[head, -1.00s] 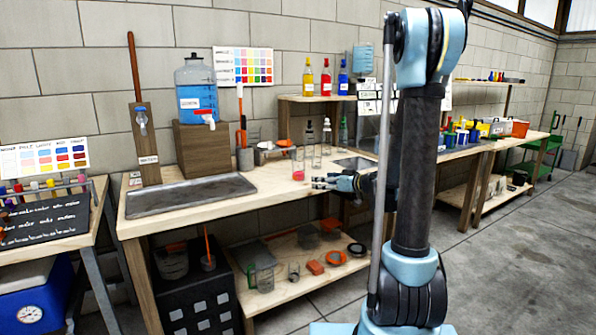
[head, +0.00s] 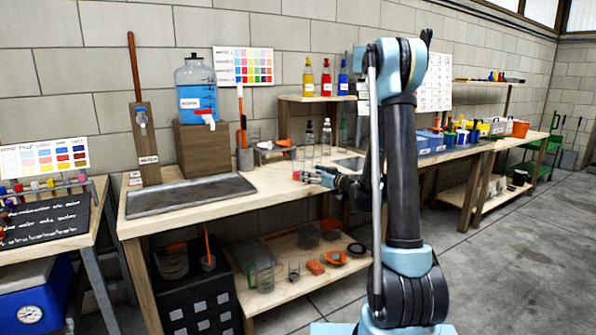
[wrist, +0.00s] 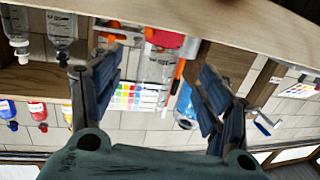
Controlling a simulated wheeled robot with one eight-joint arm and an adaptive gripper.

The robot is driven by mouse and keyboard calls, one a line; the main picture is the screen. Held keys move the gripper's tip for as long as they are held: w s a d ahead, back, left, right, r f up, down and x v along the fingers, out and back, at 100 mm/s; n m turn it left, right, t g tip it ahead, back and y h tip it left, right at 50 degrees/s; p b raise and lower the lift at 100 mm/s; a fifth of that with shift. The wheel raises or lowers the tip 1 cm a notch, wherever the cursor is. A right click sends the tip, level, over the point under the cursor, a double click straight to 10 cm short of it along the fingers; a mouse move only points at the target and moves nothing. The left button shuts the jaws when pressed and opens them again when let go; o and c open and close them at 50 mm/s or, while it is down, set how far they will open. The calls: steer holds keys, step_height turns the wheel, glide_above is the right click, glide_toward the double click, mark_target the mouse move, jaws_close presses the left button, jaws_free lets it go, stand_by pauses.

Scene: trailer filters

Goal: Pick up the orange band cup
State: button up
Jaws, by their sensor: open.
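The orange band cup (head: 297,166) is a clear, upright cup with a reddish-orange band near its base. It stands on the wooden bench near its front edge. My gripper (head: 308,179) is just right of it in the head view, low over the bench. In the wrist view, which is upside down, the cup (wrist: 157,66) shows between the two open fingers (wrist: 158,78), with its band toward the top. The fingers look apart from the cup, but the exact distance is hard to tell.
Clear bottles (head: 326,137) stand close behind the gripper. A metal tray (head: 190,193) and a blue water dispenser (head: 196,92) are to the left. A small shelf (head: 318,98) holds yellow, red and blue bottles. The lower shelf (head: 285,283) holds several items.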

mark_target(299, 169)
steer(key=shift+x, duration=4.3)
steer(key=shift+r, duration=0.15)
steer(key=c, duration=1.2)
